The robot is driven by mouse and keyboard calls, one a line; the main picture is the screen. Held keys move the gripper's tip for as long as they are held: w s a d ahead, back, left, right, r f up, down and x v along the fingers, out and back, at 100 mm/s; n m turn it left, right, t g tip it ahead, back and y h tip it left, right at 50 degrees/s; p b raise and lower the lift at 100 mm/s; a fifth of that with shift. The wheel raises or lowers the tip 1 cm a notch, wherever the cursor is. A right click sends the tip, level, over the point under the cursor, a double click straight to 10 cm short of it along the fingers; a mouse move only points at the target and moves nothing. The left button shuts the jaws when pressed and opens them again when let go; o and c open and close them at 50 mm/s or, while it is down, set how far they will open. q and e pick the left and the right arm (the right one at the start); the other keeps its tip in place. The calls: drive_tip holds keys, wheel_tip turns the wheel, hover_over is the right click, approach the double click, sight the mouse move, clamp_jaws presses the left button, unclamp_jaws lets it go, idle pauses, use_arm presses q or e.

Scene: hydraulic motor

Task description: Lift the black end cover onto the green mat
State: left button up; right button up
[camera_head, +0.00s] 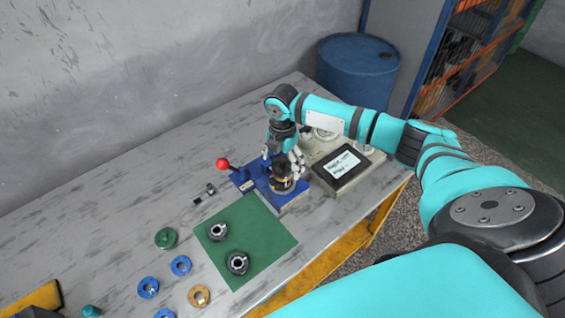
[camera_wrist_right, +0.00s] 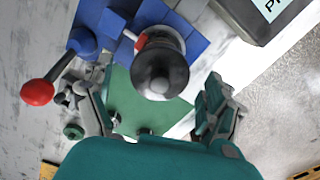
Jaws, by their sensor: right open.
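The black end cover (camera_wrist_right: 160,72) appears as a dark round part on top of the assembly held in the blue fixture (camera_head: 289,199). In the head view, the dark assembly (camera_head: 283,185) is partly hidden by my right gripper (camera_head: 283,166). The right gripper also shows in the wrist view (camera_wrist_right: 155,103), with its fingers wide apart and nothing between the tips; the cover lies just beyond them. The green mat (camera_head: 262,238) lies left of and nearer than the fixture, with two dark ring-shaped parts (camera_head: 217,231) on it. My left gripper is not in view.
A red-knobbed lever (camera_head: 223,164) sticks out left of the fixture. A station with a tablet screen (camera_head: 342,164) stands close on its right. Blue rings (camera_head: 148,287), a tan ring (camera_head: 199,295) and a green part (camera_head: 166,238) lie left of the mat.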

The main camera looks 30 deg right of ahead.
sight(283, 161)
drive_tip(key=c, duration=1.6)
drive_tip(key=shift+r, duration=0.15)
drive_tip(key=shift+w+r+b, duration=0.1)
drive_tip(key=shift+r+b, duration=0.3)
drive_tip(key=shift+r, duration=0.2)
drive_tip(key=shift+s+r+b, duration=0.25)
drive_tip(key=shift+r+b, duration=0.3)
drive_tip(key=shift+r, duration=0.45)
drive_tip(key=s+b, duration=0.1)
drive_tip(key=s, duration=0.4)
drive_tip(key=s+r+b, duration=0.1)
drive_tip(key=s, duration=0.4)
drive_tip(key=s+d+b, duration=0.1)
drive_tip(key=s, duration=0.4)
drive_tip(key=shift+s+d+r, duration=0.1)
drive_tip(key=shift+s+r, duration=0.2)
drive_tip(key=shift+r+p, duration=0.8)
drive_tip(key=shift+p, duration=0.3)
